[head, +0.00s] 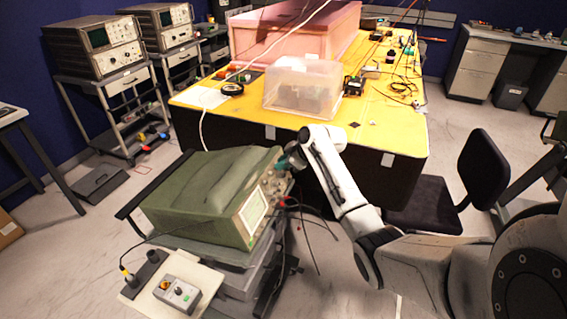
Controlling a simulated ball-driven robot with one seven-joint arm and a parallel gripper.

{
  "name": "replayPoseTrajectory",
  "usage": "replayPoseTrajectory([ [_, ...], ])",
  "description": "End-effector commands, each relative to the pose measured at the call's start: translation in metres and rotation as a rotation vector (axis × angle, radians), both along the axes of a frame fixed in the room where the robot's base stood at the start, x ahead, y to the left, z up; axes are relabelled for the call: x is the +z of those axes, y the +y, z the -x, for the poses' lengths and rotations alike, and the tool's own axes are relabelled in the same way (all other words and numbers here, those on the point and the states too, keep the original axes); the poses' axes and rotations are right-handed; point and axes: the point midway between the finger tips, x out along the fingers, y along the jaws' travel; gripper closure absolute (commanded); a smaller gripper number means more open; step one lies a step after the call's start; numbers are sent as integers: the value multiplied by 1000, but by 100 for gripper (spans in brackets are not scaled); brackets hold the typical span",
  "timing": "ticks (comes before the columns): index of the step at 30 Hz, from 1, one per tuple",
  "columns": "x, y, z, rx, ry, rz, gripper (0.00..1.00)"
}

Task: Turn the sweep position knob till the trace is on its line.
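A green oscilloscope (190,190) sits on a cart in the middle of the head view, its front turned to the right. The sweep position knob cannot be told apart from the others. Whether my fingers touch or hold a knob is too small to tell.
A grey control box (177,293) lies on a board at the cart's near left. Dark leads (308,225) hang from the oscilloscope's front. The yellow table (385,122) with a clear plastic box (303,88) stands behind my arm. A black chair (480,170) is at the right.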

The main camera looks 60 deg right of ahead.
Motion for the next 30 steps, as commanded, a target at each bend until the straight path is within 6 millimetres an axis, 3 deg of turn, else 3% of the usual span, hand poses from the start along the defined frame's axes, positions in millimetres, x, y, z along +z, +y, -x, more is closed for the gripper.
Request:
replayPoseTrajectory([
  [6, 0, 0, 0, 0, 0, 0, 100],
  [20, 0, -1, 0, -16, 4, -44, 100],
  [30, 0, -4, -1, -87, 21, -267, 100],
])
